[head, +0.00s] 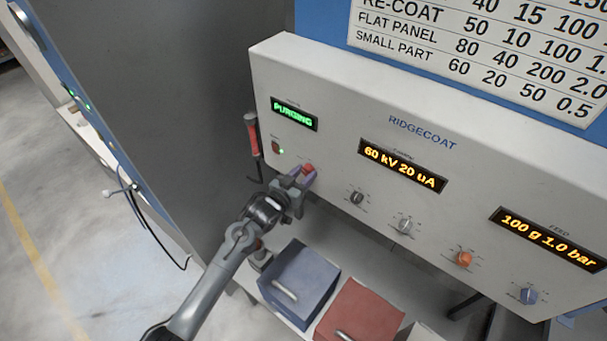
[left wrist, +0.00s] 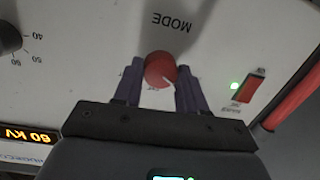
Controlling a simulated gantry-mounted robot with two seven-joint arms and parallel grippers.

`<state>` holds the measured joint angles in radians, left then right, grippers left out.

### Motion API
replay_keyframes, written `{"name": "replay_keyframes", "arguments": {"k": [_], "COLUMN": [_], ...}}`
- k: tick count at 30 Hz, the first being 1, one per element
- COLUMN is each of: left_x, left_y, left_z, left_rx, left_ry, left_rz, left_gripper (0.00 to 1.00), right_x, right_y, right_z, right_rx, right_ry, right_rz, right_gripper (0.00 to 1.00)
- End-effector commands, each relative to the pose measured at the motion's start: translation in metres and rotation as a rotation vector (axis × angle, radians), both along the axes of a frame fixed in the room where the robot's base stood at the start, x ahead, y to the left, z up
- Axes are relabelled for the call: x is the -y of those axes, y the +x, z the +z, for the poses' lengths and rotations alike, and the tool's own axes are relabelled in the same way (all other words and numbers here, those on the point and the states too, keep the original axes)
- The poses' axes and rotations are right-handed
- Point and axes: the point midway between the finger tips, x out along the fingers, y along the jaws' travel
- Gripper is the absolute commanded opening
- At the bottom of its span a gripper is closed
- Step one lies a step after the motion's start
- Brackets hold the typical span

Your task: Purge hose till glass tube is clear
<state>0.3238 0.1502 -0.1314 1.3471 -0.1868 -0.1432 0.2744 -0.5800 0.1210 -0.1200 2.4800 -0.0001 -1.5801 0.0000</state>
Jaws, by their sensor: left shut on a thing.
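The control panel (head: 345,130), marked RIDGECOAT, has a green display (head: 294,114) that reads PURGING. My left gripper (head: 304,178) is at the panel's lower left, shut on the red mode knob (head: 309,168). In the left wrist view the red knob (left wrist: 160,70) sits between the two purple fingers, under the upside-down word MODE. A red rocker switch (left wrist: 250,85) with a lit green light is beside it; the switch also shows in the head view (head: 275,147). No hose or glass tube can be made out. My right gripper is not in view.
A red-handled tool (head: 252,135) hangs at the panel's left edge. Blue (head: 300,283) and red (head: 358,315) boxes stand below the panel. Amber displays read 60 kV 20 uA (head: 403,165) and 100 g 1.0 bar (head: 548,240). Several other knobs line the panel's lower edge.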

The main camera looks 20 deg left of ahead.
Motion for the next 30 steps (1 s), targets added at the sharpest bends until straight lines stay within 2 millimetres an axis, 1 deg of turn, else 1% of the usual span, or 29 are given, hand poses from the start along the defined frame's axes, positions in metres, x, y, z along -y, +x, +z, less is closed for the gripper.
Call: {"name": "replay_keyframes", "arguments": {"k": [10, 11, 15, 25, 30], "left_x": [0.0, 0.0, 0.0, 0.0, -0.003], "left_y": [0.0, 0.0, 0.0, -0.001, -0.01], "left_z": [0.0, 0.0, 0.0, 0.0, -0.001], "left_rx": [-0.001, -0.001, -0.001, -0.001, -0.003], "left_ry": [-0.005, -0.005, -0.004, -0.003, -0.002], "left_rz": [0.001, 0.001, 0.001, 0.0, 0.001], "left_gripper": [0.11, 0.44, 0.65, 0.67, 0.67], "right_x": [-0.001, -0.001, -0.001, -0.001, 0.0], "right_y": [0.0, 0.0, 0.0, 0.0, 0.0], "right_z": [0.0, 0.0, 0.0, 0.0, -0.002], "right_rx": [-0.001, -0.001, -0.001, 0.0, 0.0], "right_ry": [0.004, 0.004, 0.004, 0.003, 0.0], "right_rz": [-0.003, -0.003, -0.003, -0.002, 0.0], "right_gripper": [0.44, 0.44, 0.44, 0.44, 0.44]}}
